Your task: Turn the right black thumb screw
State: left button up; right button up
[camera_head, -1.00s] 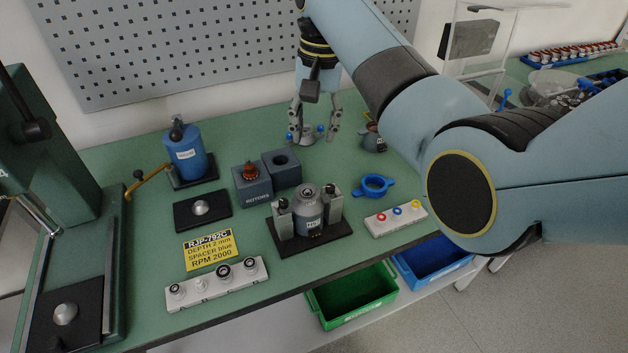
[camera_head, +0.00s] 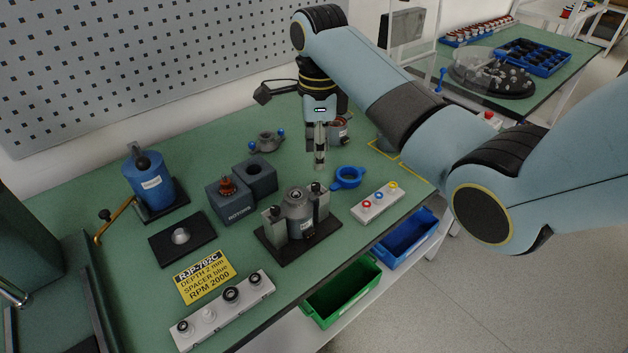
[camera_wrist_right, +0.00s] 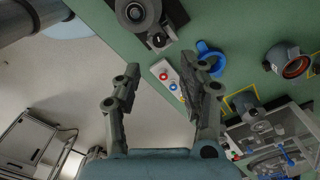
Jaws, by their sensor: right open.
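The stator fixture has a dark base plate (camera_head: 268,250) and carries a grey cylindrical stator (camera_head: 299,207) between two grey clamp blocks. The right black thumb screw (camera_head: 316,187) stands on top of the right block; the left black thumb screw (camera_head: 275,211) is on the left block. My right gripper (camera_head: 320,163) points down, behind and a little above the right screw, apart from it. In the right wrist view, its two fingers (camera_wrist_right: 165,85) are spread with nothing between them, and the stator (camera_wrist_right: 137,11) shows at the top edge. My left gripper is out of view.
A blue ring with handles (camera_head: 348,178) and a white strip with coloured rings (camera_head: 377,203) lie right of the fixture. Dark rotor blocks (camera_head: 231,202) stand to its left. A yellow card (camera_head: 204,277) and a white spacer strip (camera_head: 222,311) lie in front.

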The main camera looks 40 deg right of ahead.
aim_at(316, 185)
notch_tip(316, 185, down, 8)
jog(key=shift+w+a+f, duration=0.1)
jog(key=shift+a+f, duration=0.05)
jog(key=shift+f, duration=0.1)
jog(key=shift+c, duration=0.3)
